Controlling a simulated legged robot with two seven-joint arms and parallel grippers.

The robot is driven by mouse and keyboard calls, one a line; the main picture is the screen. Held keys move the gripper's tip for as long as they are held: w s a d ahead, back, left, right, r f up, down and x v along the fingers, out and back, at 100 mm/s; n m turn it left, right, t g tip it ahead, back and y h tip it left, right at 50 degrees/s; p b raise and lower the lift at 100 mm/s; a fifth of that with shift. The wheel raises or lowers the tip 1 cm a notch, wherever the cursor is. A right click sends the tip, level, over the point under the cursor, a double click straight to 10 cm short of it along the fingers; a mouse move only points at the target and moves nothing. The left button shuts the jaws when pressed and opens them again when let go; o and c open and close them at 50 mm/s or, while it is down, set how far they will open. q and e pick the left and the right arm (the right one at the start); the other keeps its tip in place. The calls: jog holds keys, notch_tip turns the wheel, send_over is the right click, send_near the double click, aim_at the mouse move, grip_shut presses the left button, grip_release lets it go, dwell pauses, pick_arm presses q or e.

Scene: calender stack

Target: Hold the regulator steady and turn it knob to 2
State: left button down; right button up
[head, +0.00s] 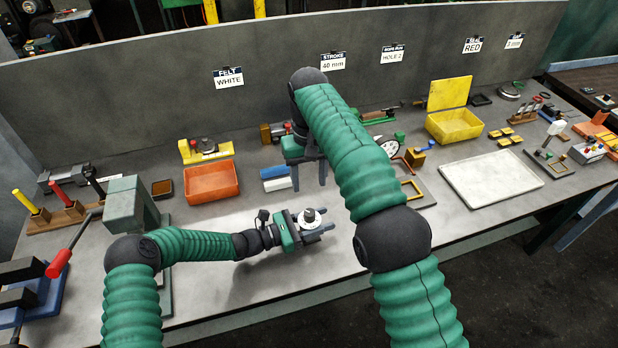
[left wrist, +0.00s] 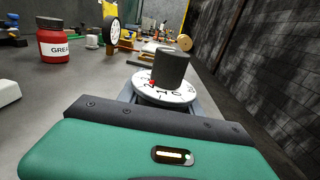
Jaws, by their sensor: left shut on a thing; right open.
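The regulator is a round white dial with numbers around its rim (head: 313,223) and a dark upright knob (head: 309,213) on top. My left gripper (head: 322,225) is shut on it, low over the front middle of the bench. In the left wrist view the dial (left wrist: 166,95) and the knob (left wrist: 172,68) show beyond the gripper body, with a small red mark beside the knob. I cannot tell which number the knob points to. My right gripper (head: 309,180) is open, fingers down, behind the regulator and apart from it. My right forearm hides part of the bench.
A blue and white block (head: 276,178) lies left of my right gripper. An orange bin (head: 211,183) stands further left. A white tray (head: 490,180) and a yellow bin (head: 454,126) are at the right. A red grease jar (left wrist: 54,42) shows in the left wrist view.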

dwell(0.3)
pick_arm(q)
jog(key=c, duration=0.7)
grip_release()
